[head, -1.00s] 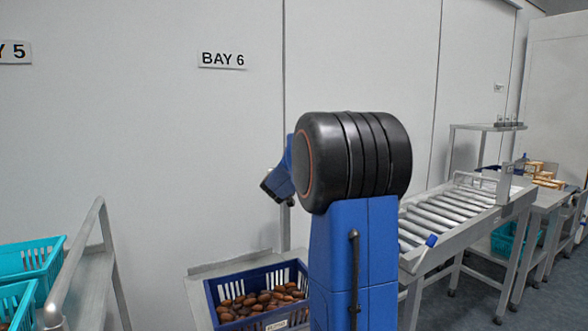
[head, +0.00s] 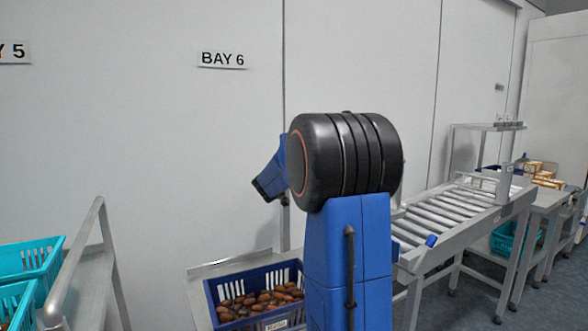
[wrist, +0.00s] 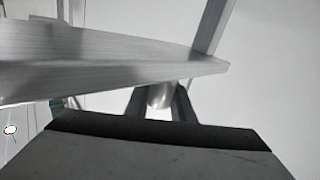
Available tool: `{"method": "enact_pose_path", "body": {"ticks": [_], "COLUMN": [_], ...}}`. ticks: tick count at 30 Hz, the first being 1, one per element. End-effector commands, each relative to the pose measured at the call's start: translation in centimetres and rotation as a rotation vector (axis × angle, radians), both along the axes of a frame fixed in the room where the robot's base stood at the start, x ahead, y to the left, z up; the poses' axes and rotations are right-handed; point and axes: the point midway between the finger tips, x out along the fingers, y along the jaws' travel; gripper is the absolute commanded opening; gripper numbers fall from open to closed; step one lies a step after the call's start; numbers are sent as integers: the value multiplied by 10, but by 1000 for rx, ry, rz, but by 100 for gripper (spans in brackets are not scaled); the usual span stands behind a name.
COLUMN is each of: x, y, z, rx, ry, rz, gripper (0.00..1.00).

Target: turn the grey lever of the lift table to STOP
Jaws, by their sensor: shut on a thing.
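In the wrist view the two dark fingers of my gripper (wrist: 162,104) are closed around a short, rounded grey piece, which looks like the grey lever (wrist: 160,95). The lever sits just below the edge of a grey metal slab (wrist: 120,68), which looks like part of the lift table. Most of the lever is hidden by the fingers and the slab, and no STOP mark can be read. In the head view my own arm stands in front, and the gripper and lever are not seen there.
In the head view a blue crate (head: 212,295) of dates sits on a grey top (head: 205,268) left of my arm. A metal rail (head: 80,255) and teal crates (head: 30,262) are further left. A roller conveyor (head: 450,222) stands at right. A white wall is behind.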

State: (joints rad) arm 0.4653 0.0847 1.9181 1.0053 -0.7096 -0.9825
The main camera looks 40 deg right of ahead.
Motion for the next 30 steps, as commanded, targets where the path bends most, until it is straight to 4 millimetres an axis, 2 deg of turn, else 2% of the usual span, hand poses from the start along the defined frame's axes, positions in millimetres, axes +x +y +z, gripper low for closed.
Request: {"method": "enact_pose_path", "body": {"ticks": [8, 30], "x": [-2, -21], "y": [-1, -2], "z": [-1, -1], "rx": [1, 0], "ry": [0, 1], "rz": [-195, -894], "gripper": [0, 0]}}
